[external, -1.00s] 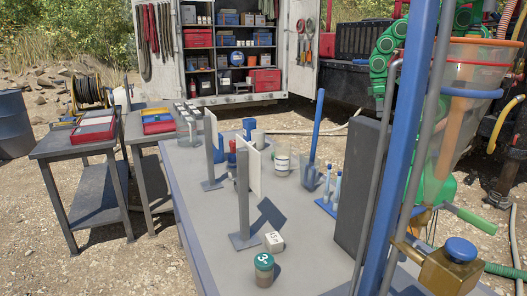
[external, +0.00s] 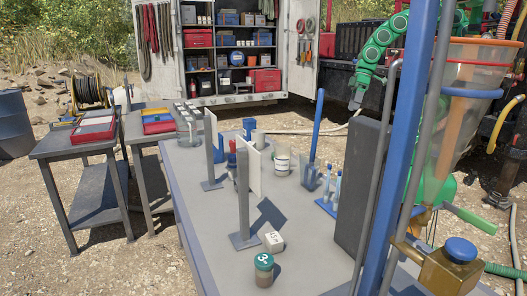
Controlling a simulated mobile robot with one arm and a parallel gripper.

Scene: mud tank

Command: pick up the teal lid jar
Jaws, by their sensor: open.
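The teal lid jar (external: 263,268) stands upright at the near end of the grey table, with a white "3" mark on its lid and a dull brownish body. My green arm comes in from the upper right, behind the dark upright panel. My gripper (external: 355,103) hangs at its end, pointing down, past the far right side of the table. It is well apart from the jar, with nothing seen in it. The fingers are small at this distance.
A white block (external: 274,242) sits just behind the jar. A white board on a grey stand (external: 243,205) rises behind it. A tall dark panel (external: 362,190) and a blue post (external: 400,150) stand at the right. A blue scoop (external: 312,170) and a vial rack (external: 330,203) stand mid-table.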

